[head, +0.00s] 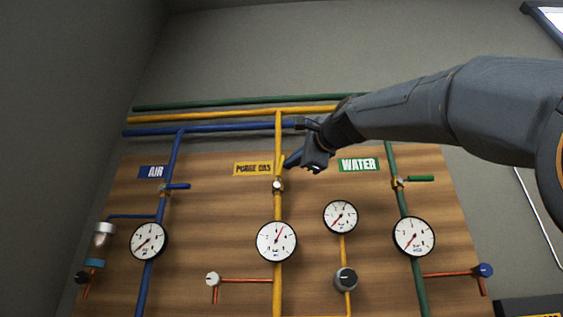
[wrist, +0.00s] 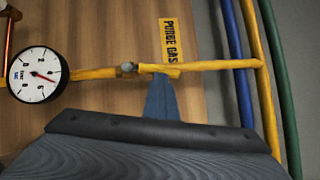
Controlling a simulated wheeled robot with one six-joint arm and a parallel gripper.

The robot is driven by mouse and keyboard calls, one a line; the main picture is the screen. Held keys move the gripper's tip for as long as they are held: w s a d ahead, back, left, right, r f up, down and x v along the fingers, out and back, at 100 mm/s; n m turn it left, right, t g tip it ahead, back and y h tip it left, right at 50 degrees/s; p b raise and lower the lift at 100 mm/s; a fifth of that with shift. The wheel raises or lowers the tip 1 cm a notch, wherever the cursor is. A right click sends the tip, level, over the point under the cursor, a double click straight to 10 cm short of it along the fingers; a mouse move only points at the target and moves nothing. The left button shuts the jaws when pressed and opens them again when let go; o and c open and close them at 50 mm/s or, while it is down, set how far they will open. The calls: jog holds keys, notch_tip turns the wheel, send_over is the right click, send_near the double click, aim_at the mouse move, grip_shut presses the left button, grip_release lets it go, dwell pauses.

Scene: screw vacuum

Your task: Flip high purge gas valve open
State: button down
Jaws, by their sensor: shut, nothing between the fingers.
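The high purge gas valve (head: 278,185) sits on the vertical yellow pipe, just below the yellow PURGE GAS label (head: 252,169). In the wrist view the valve (wrist: 128,68) shows a yellow handle (wrist: 160,70) lying nearly along the pipe, at a slight angle. My gripper (head: 290,162) reaches in from the right, between the PURGE GAS and WATER labels. Its shut, empty fingers (wrist: 159,82) meet the handle's side in the wrist view; I cannot tell whether they touch it. In the head view the fingertips partly cover the handle.
The blue AIR valve handle (head: 178,186) and green WATER handle (head: 421,178) lie across their pipes. A purge gas gauge (head: 276,241) is below the valve. Horizontal green, yellow and blue pipes (head: 210,128) run above the wooden board (head: 215,200).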

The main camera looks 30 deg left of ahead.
jog(key=shift+s+a+r+p, duration=0.1)
jog(key=shift+a+r+p, duration=0.15)
jog(key=shift+p, duration=0.15)
jog(key=shift+s+a+r+p, duration=0.1)
jog(key=shift+a+p, duration=0.1)
jog(key=shift+p, duration=0.1)
jog(key=shift+d, duration=0.1)
jog(key=s+d+b, duration=0.3)
jog(key=d+b, duration=0.2)
jog(key=d, duration=0.7)
jog(key=shift+s+d+b, duration=0.2)
jog(key=shift+s+b, duration=0.2)
